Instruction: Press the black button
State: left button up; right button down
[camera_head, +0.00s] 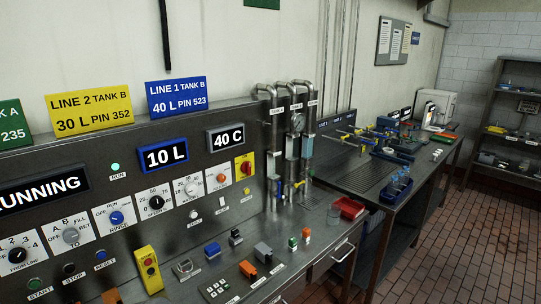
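The black button (69,268) sits low on the left of the grey control panel, above a label that reads STOP. It is between a green button (35,284) labelled START on its left and a blue button (100,254) labelled RESET on its right. Nothing covers the black button.
Rotary knobs, including a blue one (117,217), line the panel above the buttons. A yellow control box (149,269) stands right of the buttons. Small devices, such as an orange-and-black one (248,270), sit on the bench in front. Vertical pipes (275,150) rise farther right.

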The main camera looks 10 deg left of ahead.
aim_at(69, 269)
jog(key=u, duration=1.85)
